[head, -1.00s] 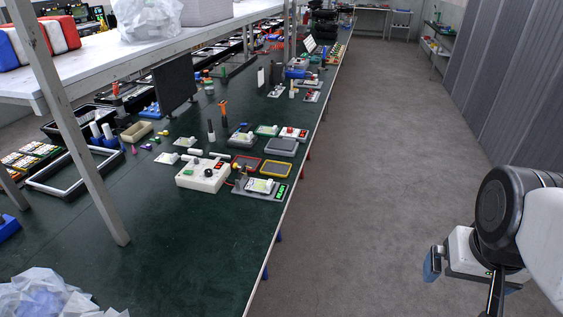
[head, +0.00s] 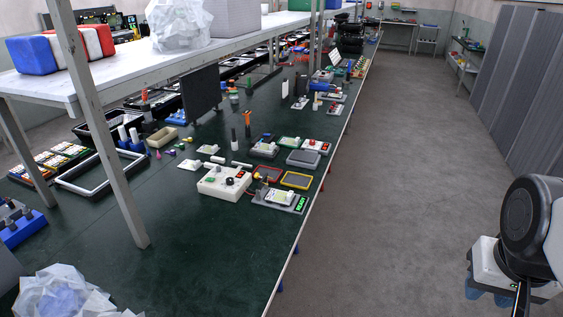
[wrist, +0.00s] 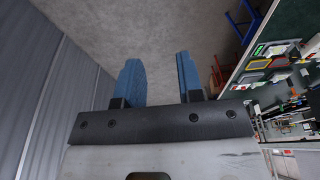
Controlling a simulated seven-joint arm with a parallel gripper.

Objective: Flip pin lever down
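A grey fixture (head: 292,206) with a green-lit display reading like "READY" lies near the right edge of the green bench. A small dark upright part (head: 262,188) stands at its left end; whether it is the pin lever is too small to tell. My gripper (head: 490,298) is at the lower right in the head view, over the floor and well away from the bench. In the wrist view my gripper (wrist: 158,62) shows two blue fingers apart with nothing between them.
A white control box (head: 218,186) with a red button stands just left of the fixture. Yellow-rimmed (head: 296,180) and red-rimmed trays lie behind it. A shelf post (head: 112,150) rises at the left. The floor aisle (head: 390,170) is clear.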

